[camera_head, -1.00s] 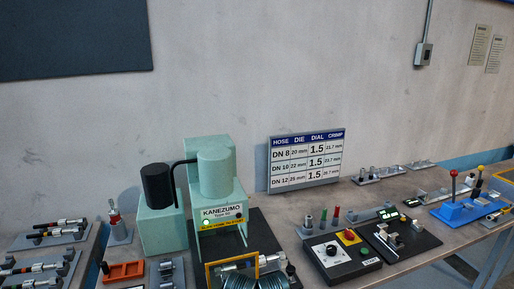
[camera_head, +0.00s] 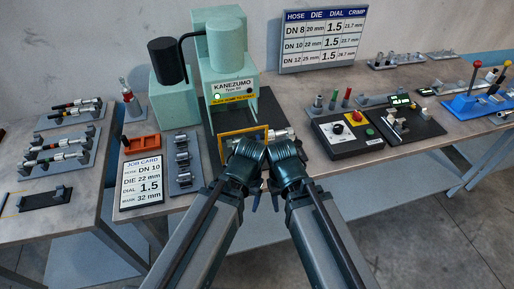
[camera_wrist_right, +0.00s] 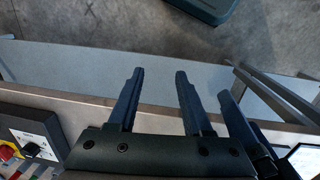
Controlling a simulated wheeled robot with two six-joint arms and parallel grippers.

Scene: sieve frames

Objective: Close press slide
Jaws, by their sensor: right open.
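The pale green crimping press (camera_head: 232,75) stands on the table, with a black cylinder and tank beside it. A yellow rectangular frame (camera_head: 223,151), seemingly part of its slide, is at its front. A metal hose fitting (camera_head: 277,133) shows behind the frame; my wrists hide the lower part. My right gripper (camera_head: 277,196) is in front of the press, near the table's front edge. In the right wrist view its fingers (camera_wrist_right: 159,72) are apart with nothing between them. My left gripper (camera_head: 254,198) is close beside it; its jaw opening is unclear.
A job card (camera_head: 143,182), orange tray (camera_head: 141,147) and grey fitting rack (camera_head: 183,164) lie left of the press. A black control box (camera_head: 347,135) stands right. Hose racks (camera_head: 58,153) are on the left table. Floor space is open at right.

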